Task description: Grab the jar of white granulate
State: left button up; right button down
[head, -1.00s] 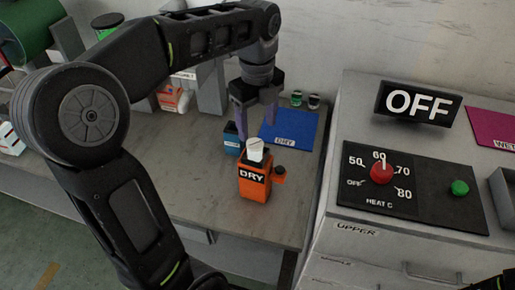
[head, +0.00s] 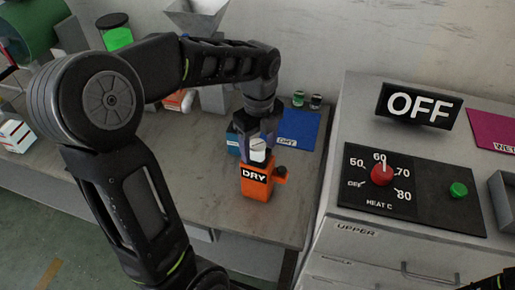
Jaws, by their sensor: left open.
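A small white jar-like piece (head: 258,148) with a pale top stands at the top of an orange unit (head: 257,184) marked DRY on the bench. I take it for the jar of white granulate; its lower part is hidden and its contents are too small to tell. My left gripper (head: 257,146) points down at it, open, with one finger on each side of the white piece. I cannot tell whether the fingers touch it. My right gripper is not visible.
A blue mat (head: 298,130) and two small jars (head: 307,100) lie behind the gripper. A blue box (head: 233,143) stands close at left. A grey cabinet (head: 350,210) with a heat dial (head: 382,174) and OFF sign (head: 418,106) rises at right. Bare bench lies left of the orange unit.

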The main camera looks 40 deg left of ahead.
pick_arm(q)
jog(key=shift+c, duration=0.2)
dwell(0.4)
grip_shut()
dwell(0.5)
